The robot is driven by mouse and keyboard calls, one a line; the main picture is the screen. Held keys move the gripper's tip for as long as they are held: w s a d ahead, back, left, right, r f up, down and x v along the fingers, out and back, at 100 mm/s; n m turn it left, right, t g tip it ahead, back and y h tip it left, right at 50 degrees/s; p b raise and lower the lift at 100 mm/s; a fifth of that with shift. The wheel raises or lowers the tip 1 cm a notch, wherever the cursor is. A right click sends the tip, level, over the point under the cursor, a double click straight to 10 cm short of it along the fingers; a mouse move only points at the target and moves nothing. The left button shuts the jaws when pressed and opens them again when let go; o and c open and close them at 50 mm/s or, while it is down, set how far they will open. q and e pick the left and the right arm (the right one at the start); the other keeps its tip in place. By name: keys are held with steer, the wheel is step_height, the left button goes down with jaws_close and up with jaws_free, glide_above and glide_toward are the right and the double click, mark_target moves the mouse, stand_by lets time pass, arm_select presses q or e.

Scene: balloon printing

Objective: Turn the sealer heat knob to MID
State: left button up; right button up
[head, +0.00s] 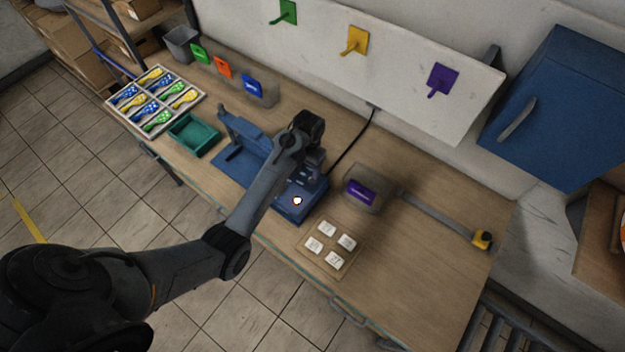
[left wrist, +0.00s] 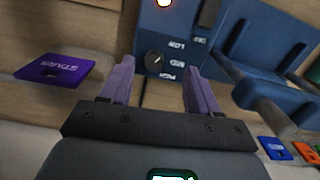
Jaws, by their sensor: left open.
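The blue heat sealer (head: 234,160) stands on the workbench in the head view, partly covered by my left arm. A glowing indicator light (head: 297,201) shows on its front; it also shows in the left wrist view (left wrist: 164,3). The small dark round heat knob (left wrist: 154,62) is on the sealer's panel in the left wrist view, with OFF, LOW and MID lettering beside it, upside down. The knob's exact setting is hard to tell. My left gripper (left wrist: 156,78) is open, its two purple-grey fingers on either side of the knob, apparently not touching it. My right gripper is not in view.
White tiles (head: 347,242) sit on a board in front. A green tray (head: 193,132) and a balloon tray (head: 111,103) are at left.

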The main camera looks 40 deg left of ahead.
arm_select(q)
steer(key=shift+t, duration=0.3)
steer(key=f, duration=0.2)
steer(key=w+f, duration=0.1)
steer(key=f, duration=0.2)
steer(key=w+f, duration=0.1)
steer(key=f, duration=0.2)
steer(key=shift+w+f, duration=0.2)
steer(key=shift+f, duration=0.05)
steer(key=c, duration=1)
steer(key=shift+c, duration=0.2)
